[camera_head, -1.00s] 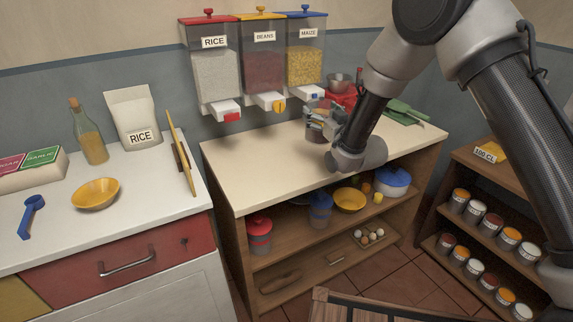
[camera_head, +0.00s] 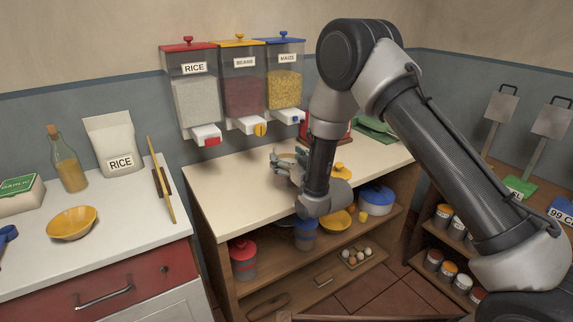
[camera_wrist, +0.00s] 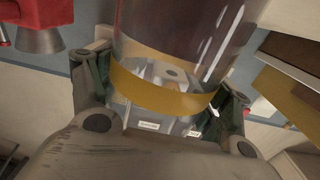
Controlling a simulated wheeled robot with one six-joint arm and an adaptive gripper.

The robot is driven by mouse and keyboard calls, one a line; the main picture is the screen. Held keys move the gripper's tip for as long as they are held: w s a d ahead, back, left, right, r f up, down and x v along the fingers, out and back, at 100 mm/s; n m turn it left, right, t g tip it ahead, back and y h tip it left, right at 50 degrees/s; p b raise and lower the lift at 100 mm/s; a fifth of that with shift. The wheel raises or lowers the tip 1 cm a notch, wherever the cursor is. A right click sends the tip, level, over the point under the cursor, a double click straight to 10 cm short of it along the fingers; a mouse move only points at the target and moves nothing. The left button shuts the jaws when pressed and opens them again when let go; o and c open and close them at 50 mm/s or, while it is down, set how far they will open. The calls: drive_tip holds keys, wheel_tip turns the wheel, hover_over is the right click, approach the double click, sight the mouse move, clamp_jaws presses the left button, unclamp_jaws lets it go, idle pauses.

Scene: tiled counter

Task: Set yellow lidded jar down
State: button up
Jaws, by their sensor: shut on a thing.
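My gripper (camera_wrist: 175,112) is shut on the yellow lidded jar (camera_wrist: 185,40), a clear jar with dark brown contents and a yellow band (camera_wrist: 160,95). The fingers press on both sides near the band. In the head view, my gripper (camera_head: 284,158) is over the cream counter top (camera_head: 225,193), below the dispensers, with the jar mostly hidden by the fingers. I cannot tell whether the jar touches the counter.
Rice (camera_head: 195,100), beans (camera_head: 244,90) and maize (camera_head: 284,85) dispensers hang on the wall behind. A yellow object (camera_head: 343,170) is right of my wrist. A green item (camera_head: 375,128) lies at the back right. The counter's left part is clear.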

drive_tip(key=shift+f, duration=0.75)
drive_tip(key=shift+f, duration=0.15)
drive_tip(key=o, duration=1.6)
drive_tip(key=shift+o, duration=0.2)
